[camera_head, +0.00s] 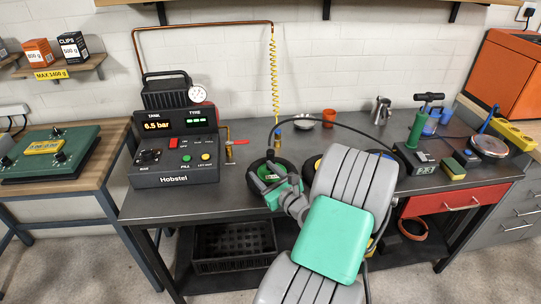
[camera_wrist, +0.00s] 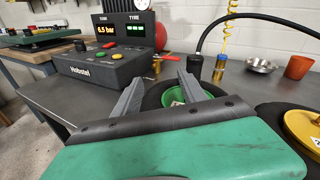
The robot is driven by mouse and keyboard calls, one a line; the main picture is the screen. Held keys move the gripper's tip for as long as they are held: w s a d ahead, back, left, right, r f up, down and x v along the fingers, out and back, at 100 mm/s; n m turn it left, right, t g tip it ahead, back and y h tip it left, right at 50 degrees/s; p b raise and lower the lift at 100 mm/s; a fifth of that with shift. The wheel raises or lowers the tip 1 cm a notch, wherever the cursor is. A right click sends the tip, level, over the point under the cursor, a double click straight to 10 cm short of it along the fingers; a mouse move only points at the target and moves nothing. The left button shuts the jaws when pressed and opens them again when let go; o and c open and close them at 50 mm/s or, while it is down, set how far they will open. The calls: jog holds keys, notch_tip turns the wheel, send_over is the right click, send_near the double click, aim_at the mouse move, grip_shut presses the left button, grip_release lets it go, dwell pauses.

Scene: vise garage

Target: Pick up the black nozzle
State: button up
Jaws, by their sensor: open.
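A black hose (camera_head: 330,128) arcs over the bench. Its dark near end, which looks like the black nozzle (camera_head: 270,154), is by the far rim of a black tire with a green hub. In the wrist view this end (camera_wrist: 195,66) stands beyond and right of my fingers, left of a brass fitting (camera_wrist: 219,70). My gripper (camera_wrist: 160,77) is open and empty, its two grey fingers apart and pointing toward the back of the bench. In the head view my gripper (camera_head: 264,173) is above the green-hubbed tire, short of the hose end. Fine nozzle detail is too small to tell.
The control box (camera_head: 176,150) stands left of my gripper. A red-handled valve (camera_head: 237,142) is behind. A metal bowl (camera_head: 305,121) and orange cup (camera_head: 329,118) sit at the back. A yellow-hubbed wheel (camera_wrist: 307,128) is at right. Bare bench shows at front left.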

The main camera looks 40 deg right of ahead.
aim_at(272, 156)
jog(key=d+m+h, duration=0.1)
jog(key=s+d+m, duration=0.1)
jog(key=d+m, duration=0.1)
jog(key=s+d+m+h, duration=0.1)
jog(key=shift+s+d+r+h, duration=0.2)
jog(key=shift+d+r+h, duration=0.1)
jog(key=shift+d+r, duration=0.1)
jog(key=x, duration=0.3)
jog(key=p+x, duration=0.1)
jog(key=x, duration=0.3)
jog(key=shift+w+a+r, duration=0.1)
jog(key=shift+w+r, duration=0.1)
jog(key=shift+r, duration=0.05)
jog(key=shift+c, duration=0.6)
grip_shut()
